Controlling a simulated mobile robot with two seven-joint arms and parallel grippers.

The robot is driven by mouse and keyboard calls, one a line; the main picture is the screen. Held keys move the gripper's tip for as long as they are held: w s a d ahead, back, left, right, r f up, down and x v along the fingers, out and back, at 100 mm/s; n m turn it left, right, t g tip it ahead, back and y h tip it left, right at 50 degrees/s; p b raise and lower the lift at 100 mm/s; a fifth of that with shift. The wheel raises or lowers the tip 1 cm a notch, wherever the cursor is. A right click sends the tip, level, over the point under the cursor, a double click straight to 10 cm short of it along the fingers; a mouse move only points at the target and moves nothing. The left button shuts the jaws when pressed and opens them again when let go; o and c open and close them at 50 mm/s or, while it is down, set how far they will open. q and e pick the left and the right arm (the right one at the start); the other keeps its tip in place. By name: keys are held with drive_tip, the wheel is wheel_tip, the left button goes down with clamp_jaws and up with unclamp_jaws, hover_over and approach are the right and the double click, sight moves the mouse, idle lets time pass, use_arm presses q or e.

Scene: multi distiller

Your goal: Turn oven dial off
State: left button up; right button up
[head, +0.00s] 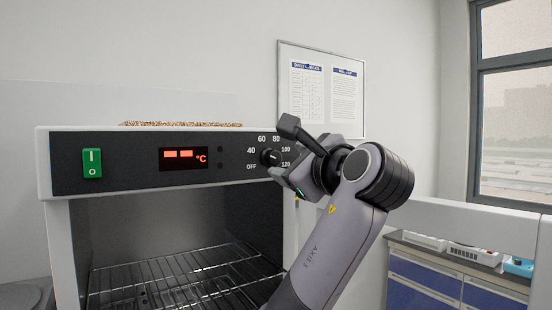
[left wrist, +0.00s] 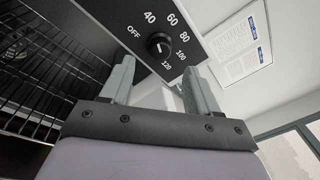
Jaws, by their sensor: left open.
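The oven dial (head: 271,157) is a small round black knob on the oven's dark front panel, ringed by OFF, 40, 60, 80, 100 and 120. Its pale mark seems to lie toward the 100 to 120 side, but it is small. The dial also shows in the left wrist view (left wrist: 159,44), just beyond the fingers. My left gripper (head: 284,150) is open, at the right end of the panel, with its fingers above and below the dial's right side. In the left wrist view the gripper (left wrist: 160,67) has nothing between its fingers. My right gripper is not in view.
The oven (head: 45,180) is open in front, with wire racks (head: 180,280) inside. A green switch (head: 92,163) and a red display (head: 183,158) sit on its panel. A notice board (head: 345,110) hangs behind; a blue cabinet (head: 425,280) stands at right.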

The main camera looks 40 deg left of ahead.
sight(275, 159)
use_arm(q)
drive_tip(key=p+x, duration=0.1)
drive_tip(key=x, duration=0.5)
drive_tip(key=c, duration=1)
